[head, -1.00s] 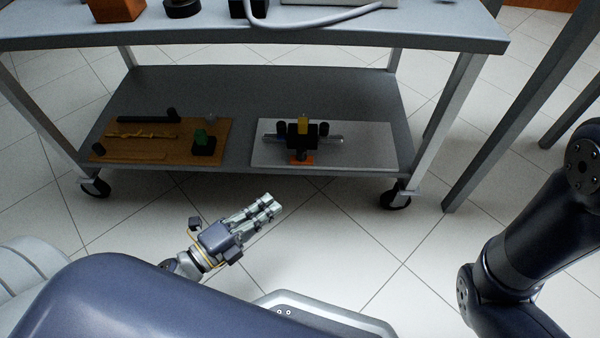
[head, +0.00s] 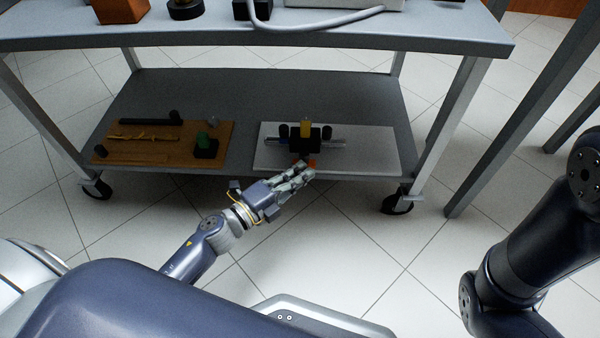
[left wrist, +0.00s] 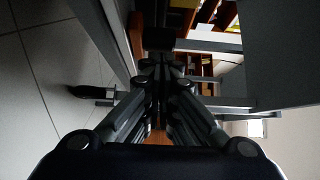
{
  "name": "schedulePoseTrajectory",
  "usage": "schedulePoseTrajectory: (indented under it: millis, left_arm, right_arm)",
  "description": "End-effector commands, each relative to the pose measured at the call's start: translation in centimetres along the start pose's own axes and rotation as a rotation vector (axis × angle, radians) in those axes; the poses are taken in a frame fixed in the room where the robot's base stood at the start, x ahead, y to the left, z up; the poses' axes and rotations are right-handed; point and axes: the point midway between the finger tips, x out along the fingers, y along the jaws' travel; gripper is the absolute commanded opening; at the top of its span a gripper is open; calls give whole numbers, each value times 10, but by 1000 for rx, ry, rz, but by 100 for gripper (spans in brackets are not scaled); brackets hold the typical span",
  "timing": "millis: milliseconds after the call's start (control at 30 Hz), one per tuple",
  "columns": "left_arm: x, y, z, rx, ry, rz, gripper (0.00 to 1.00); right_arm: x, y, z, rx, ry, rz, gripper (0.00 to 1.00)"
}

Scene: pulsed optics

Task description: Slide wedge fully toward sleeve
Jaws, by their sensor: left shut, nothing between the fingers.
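I cannot tell for sure which parts are the wedge and the sleeve. The left gripper is shut and empty, its fingertips at the front of the fixture; contact cannot be judged. The left wrist view shows its fingers (left wrist: 160,85) close together. My right gripper is out of view.
A brown board (head: 160,157) with dark rods and a green-topped block (head: 205,145) lies left on the lower shelf (head: 260,95). The tabletop (head: 200,35) overhangs above. Cart legs (head: 450,120) stand at the sides.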

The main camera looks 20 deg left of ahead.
Motion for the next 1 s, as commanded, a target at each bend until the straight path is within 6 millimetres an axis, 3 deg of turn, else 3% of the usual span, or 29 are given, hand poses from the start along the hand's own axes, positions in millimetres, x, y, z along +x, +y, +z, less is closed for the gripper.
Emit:
schedulePoseTrajectory:
  millis: [267, 533, 1000]
  left_arm:
    - [2, -1, 2, 1, 0, 0, 0]
    - [22, -1, 21, 1, -1, -1, 0]
    - [22, -1, 23, 1, -3, -1, 0]
  right_arm:
    - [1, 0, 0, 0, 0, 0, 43]
    - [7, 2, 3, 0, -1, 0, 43]
    - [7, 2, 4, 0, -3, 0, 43]
